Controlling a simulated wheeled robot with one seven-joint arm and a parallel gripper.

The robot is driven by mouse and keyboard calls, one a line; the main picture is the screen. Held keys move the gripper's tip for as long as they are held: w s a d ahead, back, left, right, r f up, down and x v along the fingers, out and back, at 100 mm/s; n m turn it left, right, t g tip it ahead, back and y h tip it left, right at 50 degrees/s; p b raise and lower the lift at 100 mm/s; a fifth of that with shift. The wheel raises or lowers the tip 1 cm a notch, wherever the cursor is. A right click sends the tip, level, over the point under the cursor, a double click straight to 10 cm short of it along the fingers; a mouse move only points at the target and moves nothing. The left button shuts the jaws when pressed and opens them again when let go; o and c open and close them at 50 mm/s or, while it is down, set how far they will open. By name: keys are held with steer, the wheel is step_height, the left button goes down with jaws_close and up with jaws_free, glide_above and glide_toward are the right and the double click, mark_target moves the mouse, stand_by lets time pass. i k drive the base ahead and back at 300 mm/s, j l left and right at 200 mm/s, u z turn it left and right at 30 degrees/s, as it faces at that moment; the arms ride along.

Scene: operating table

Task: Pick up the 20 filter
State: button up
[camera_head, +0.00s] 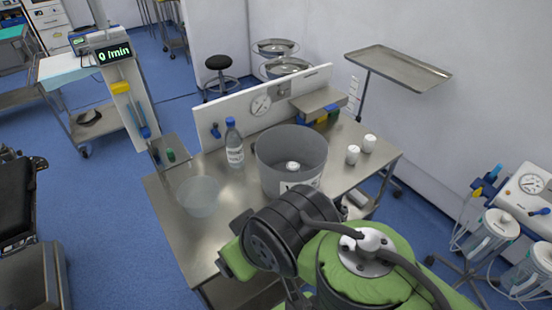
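Two small white capped pieces, perhaps filters, stand upright at the right end of the steel table (225,225): the nearer white piece (352,155) and the farther white piece (369,144). A third white piece (292,166) sits inside the large grey translucent bucket (275,148). No number can be read on any of them, so I cannot tell which is the 20 filter. My green and black arm fills the bottom middle, in front of the bucket and the table's near edge. My gripper's fingers do not show.
A bottle with a blue cap (234,143) and a clear bowl (200,196) stand left of the bucket. A white panel with a gauge (262,105) runs along the table's back. A raised steel tray (400,66) is behind right. The table's front left is clear.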

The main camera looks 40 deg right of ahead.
mark_target(369, 140)
steer(key=z, duration=2.15)
steer(key=i+l+u, duration=0.25)
steer(key=u, duration=0.25)
steer(key=i+l+u, duration=0.15)
steer(key=l+u, duration=0.35)
steer(key=i+l+u, duration=0.1)
steer(key=l+u, duration=1.4)
steer(key=k+j, duration=0.05)
steer(key=j, duration=0.1)
